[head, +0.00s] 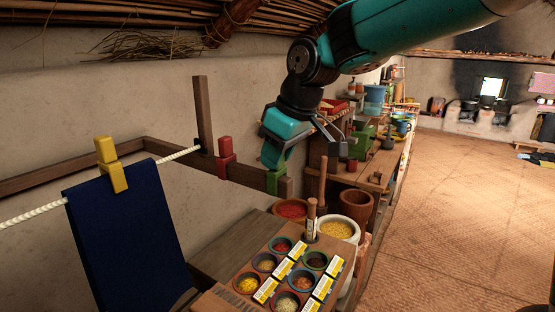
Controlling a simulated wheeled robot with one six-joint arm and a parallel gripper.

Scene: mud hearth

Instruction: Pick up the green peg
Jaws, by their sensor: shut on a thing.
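The green peg (275,181) sits on the wooden rail (245,178) near its right end, its lower part showing below my gripper. My teal gripper (273,166) points down from above and is shut on the green peg; its fingers hide the peg's upper part. A red peg (225,158) stands on the same rail to the left. A yellow peg (110,164) clips a dark blue cloth (125,240) to the white rope (40,211).
A wooden spice tray (238,284) with several small bowls and labelled cards is below the gripper. Bowls of red (291,209) and yellow (335,229) contents stand behind it. A wooden post (203,115) rises behind the red peg. The woven floor at right is mostly clear.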

